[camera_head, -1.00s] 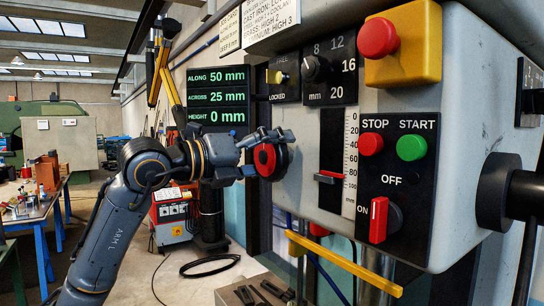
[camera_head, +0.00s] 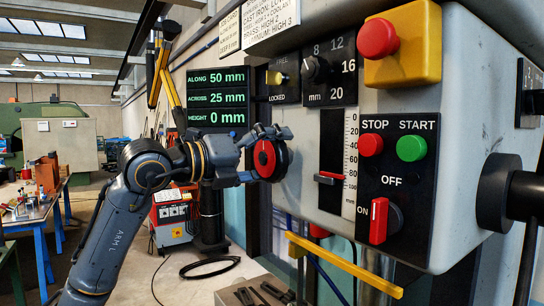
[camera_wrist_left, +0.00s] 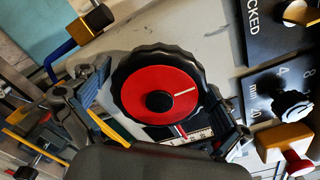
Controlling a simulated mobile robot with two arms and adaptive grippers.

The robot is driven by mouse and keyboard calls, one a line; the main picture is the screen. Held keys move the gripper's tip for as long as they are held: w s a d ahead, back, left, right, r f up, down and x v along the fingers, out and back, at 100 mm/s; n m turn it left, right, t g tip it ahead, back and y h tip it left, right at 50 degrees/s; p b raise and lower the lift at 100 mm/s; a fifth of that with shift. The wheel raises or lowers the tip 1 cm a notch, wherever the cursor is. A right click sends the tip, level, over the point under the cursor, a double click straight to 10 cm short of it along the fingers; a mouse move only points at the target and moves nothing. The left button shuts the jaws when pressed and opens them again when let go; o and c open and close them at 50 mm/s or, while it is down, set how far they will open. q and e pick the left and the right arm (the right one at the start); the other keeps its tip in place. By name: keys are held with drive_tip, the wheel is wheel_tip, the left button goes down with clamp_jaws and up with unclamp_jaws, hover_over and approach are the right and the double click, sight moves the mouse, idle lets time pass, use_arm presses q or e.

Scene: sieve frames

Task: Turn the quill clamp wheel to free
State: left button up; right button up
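The quill clamp wheel (camera_head: 266,160) is a red disc with a black scalloped rim and black hub, on the left side of the grey machine head. In the left wrist view the wheel (camera_wrist_left: 183,82) fills the middle, with a pale line on its red face pointing right and slightly up. My right gripper is not in view.
A FREE/LOCKED plate (camera_head: 283,92) with a yellow pointer is above the wheel. A green readout (camera_head: 217,96) stands behind my left arm.

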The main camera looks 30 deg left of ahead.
use_arm(q)
drive_tip(key=shift+s+a, duration=0.1)
drive_tip(key=shift+s, duration=0.1)
drive_tip(key=v, duration=1.1)
drive_tip(key=shift+s, duration=0.35)
drive_tip(key=shift+a, duration=0.1)
